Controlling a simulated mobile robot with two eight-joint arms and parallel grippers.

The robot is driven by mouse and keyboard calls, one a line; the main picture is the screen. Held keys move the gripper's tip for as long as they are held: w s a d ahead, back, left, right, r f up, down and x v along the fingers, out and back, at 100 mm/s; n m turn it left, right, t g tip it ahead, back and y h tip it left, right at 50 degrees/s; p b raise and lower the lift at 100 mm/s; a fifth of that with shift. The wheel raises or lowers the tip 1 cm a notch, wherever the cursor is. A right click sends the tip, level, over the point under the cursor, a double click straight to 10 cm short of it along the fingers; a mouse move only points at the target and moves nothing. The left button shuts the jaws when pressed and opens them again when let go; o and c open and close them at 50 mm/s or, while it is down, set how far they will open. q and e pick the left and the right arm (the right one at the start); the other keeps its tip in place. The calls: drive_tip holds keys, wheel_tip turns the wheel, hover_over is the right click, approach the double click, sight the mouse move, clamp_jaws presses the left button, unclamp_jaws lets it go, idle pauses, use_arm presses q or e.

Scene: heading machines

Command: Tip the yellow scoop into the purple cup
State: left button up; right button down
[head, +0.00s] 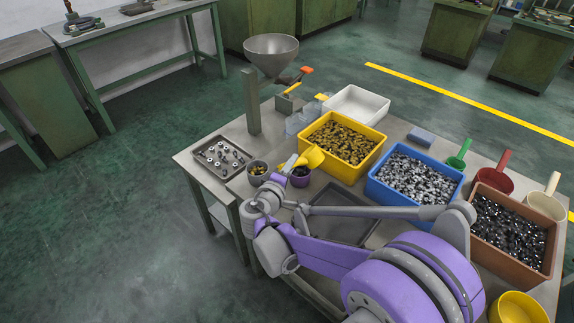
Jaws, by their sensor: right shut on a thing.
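The yellow scoop (312,157) is held over the table at the near left corner of the yellow bin. My right gripper (285,170) is shut on its handle. The purple cup (300,179) stands just below the scoop, partly hidden by the scoop and my gripper; dark contents show in it. The scoop's bowl is above the cup's far right side, apart from it as far as I can tell. Whether anything lies in the scoop is too small to tell. My left gripper is out of view.
A grey cup (257,168) stands left of the purple cup, near a tray of parts (222,152). The yellow bin (356,173), blue bin (401,200) and brown bin (494,256) hold small parts. A funnel (271,48) rises behind. A dark tray (345,230) lies under my arm.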

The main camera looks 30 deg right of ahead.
drive_tip(key=m, duration=0.2)
drive_tip(key=s+d+m+t, duration=0.1)
drive_tip(key=m, duration=0.1)
drive_tip(key=shift+s+r+m+t, duration=0.15)
drive_tip(key=shift+m+t, duration=0.15)
drive_tip(key=m, duration=0.1)
drive_tip(key=r+m, duration=0.1)
drive_tip(key=r+m+p, duration=0.1)
drive_tip(key=shift+s+d+r+t, duration=0.1)
drive_tip(key=shift+s+r+t, duration=0.15)
drive_tip(key=shift+t, duration=0.15)
drive_tip(key=shift+f, duration=0.1)
